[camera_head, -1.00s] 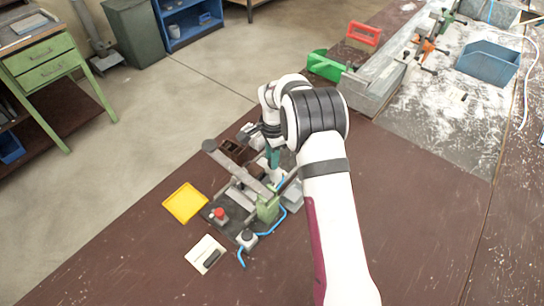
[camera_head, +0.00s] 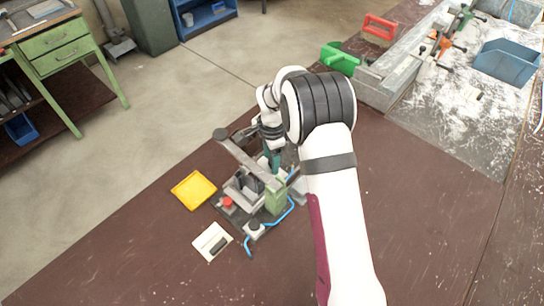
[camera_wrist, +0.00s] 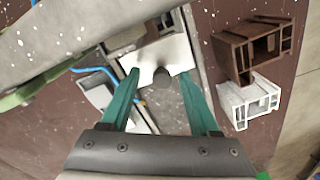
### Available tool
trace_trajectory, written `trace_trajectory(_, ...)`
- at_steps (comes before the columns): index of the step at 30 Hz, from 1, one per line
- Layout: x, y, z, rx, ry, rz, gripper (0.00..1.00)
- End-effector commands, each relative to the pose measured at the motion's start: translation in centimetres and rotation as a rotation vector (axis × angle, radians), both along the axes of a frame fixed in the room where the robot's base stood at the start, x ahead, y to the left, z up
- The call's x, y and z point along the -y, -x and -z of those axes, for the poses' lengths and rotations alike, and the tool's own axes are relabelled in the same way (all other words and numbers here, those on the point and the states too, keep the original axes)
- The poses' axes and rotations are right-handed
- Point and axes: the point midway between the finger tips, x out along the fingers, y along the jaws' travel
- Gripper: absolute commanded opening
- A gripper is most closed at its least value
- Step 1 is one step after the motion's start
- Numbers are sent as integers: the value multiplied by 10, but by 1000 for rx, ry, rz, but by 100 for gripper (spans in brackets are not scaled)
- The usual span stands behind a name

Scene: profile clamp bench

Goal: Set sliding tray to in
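The clamp fixture (camera_head: 238,204) stands on the brown bench, with a grey lever bar across it. In the wrist view, a pale metal plate (camera_wrist: 150,58), apparently the sliding tray, lies between dark side rails. My gripper (camera_wrist: 160,73) has two green fingers standing apart, one on each side of the knob, with no clear contact. In the head view my gripper (camera_head: 272,160) is low over the fixture's far side. How far the tray sits in its rails is hard to tell, since the lever bar covers part of it.
A brown profile piece (camera_wrist: 252,48) and a white one (camera_wrist: 249,99) lie right of the rails in the wrist view. A yellow tray (camera_head: 194,190) and a white card-like pad (camera_head: 212,242) lie left of the fixture. A blue hose (camera_head: 281,216) runs along its front.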

Motion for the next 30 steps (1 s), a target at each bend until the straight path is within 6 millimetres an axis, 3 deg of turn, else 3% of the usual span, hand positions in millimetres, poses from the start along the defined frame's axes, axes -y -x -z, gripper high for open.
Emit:
trace_trajectory(7, 1, -1, -1, 3, 1, -1, 62)
trace_trajectory(10, 1, -1, -12, 6, 0, -1, 62)
trace_trajectory(22, 2, 3, -128, 7, 0, -1, 62)
trace_trajectory(27, 3, 5, -154, 4, 1, -1, 62)
trace_trajectory(30, 3, 6, -158, 1, 1, 0, 62)
